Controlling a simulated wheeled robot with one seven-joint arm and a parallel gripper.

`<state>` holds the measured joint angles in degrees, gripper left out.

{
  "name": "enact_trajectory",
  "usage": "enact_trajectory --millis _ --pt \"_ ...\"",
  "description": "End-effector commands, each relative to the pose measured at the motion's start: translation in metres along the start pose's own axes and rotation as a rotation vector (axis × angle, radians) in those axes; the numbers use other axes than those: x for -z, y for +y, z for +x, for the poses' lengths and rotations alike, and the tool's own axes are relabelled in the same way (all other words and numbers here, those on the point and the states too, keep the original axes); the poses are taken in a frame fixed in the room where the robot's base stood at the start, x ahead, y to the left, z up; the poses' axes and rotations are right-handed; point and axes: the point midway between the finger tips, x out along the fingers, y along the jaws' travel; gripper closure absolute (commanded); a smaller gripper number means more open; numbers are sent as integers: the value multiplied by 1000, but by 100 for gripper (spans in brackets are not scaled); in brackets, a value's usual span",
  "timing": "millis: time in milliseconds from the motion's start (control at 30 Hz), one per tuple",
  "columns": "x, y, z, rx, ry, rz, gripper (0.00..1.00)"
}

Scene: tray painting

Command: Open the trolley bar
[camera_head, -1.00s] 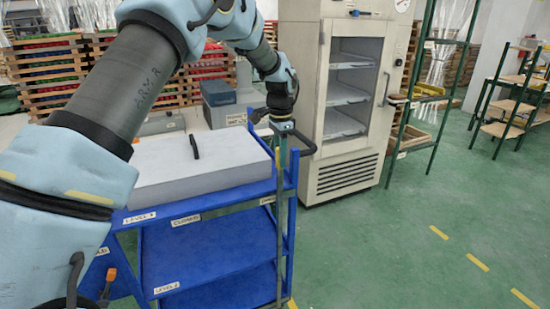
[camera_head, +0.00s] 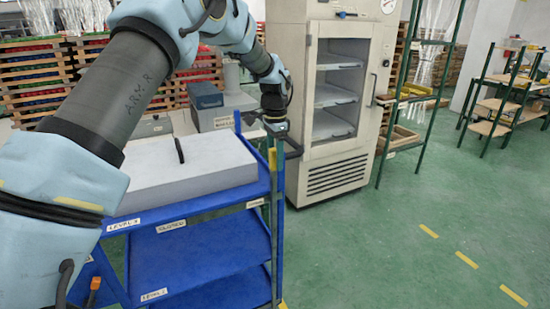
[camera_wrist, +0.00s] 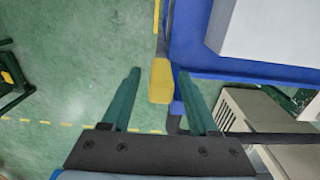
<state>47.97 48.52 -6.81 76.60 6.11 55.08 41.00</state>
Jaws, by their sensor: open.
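The blue trolley (camera_head: 205,250) stands in front of me with a white block on its top shelf. Its right corner post (camera_head: 279,215) has a yellow piece (camera_head: 271,160) near the top. In the wrist view, a yellow end piece (camera_wrist: 161,80) on a thin bar (camera_wrist: 165,35) lies along the trolley's blue edge. My gripper (camera_head: 276,152) is at this corner, pointing down. In the wrist view, my gripper (camera_wrist: 159,74) is open, with its green fingers on either side of the yellow piece. I cannot tell whether they touch it.
A black pen-like object (camera_head: 180,150) lies on the white block (camera_head: 190,185). A dark bent handle (camera_head: 295,146) sticks out beside my gripper. A cream cabinet (camera_head: 342,100) with shelves stands behind right. Green floor (camera_head: 400,260) is clear at right.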

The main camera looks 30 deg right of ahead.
Motion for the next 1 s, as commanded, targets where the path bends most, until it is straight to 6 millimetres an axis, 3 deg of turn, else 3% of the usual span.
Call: enact_trajectory --millis 267,700,1000 --pt "0 -1 -5 1 0 0 40" --pt "0 0 -82 2 2 1 40" --pt "0 0 -108 0 0 1 40"
